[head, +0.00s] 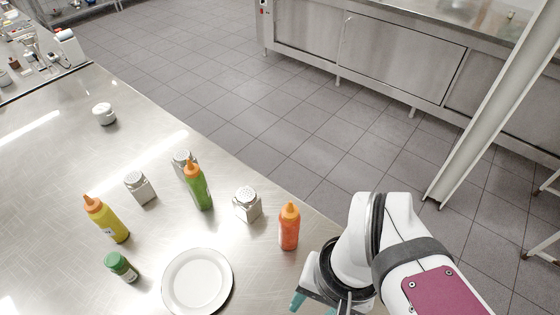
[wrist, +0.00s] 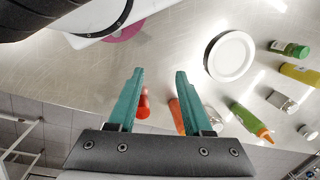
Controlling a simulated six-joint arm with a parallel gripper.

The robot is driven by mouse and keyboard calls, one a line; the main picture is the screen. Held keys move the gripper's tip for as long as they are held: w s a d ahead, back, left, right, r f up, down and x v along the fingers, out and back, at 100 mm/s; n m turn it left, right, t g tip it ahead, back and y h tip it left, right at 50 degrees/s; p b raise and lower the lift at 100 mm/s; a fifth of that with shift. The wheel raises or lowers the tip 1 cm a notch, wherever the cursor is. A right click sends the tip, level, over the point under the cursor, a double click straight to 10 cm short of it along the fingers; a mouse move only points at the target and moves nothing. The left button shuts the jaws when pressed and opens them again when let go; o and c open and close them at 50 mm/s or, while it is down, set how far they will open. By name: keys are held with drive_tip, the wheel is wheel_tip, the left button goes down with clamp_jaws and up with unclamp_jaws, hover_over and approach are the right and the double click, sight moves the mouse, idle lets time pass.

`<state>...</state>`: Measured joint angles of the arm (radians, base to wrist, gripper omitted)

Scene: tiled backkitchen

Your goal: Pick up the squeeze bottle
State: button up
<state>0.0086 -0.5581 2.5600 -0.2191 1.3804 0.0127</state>
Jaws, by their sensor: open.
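Three squeeze bottles with orange caps stand on the steel table. The orange-red one (head: 289,230) is nearest my gripper (head: 312,305), which is at the bottom edge of the head view, partly cut off. The green one (head: 200,190) and the yellow one (head: 106,222) stand further left. In the wrist view my gripper (wrist: 160,72) is open, its teal fingers apart with nothing held. The orange-red bottle (wrist: 176,114) is partly hidden by the right finger. The green bottle (wrist: 249,121) and the yellow bottle (wrist: 300,74) lie to the right.
A white plate (head: 171,290) and a green-lidded jar (head: 122,267) are at the front. Metal-topped shakers (head: 247,206) stand around the bottles. A small red thing (wrist: 143,106) shows between the fingers; I cannot tell what it is. A small white pot (head: 104,115) stands further back.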

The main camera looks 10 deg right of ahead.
drive_tip(key=shift+o, duration=0.2)
drive_tip(key=o, duration=0.7)
drive_tip(key=h, duration=0.2)
approach(289, 220)
drive_tip(key=shift+m, duration=0.4)
drive_tip(key=f, duration=0.4)
drive_tip(key=w+f, duration=0.1)
drive_tip(key=f, duration=0.8)
drive_tip(key=shift+w+d+f, duration=0.25)
drive_tip(key=shift+w+d, duration=0.05)
drive_tip(key=shift+w, duration=0.05)
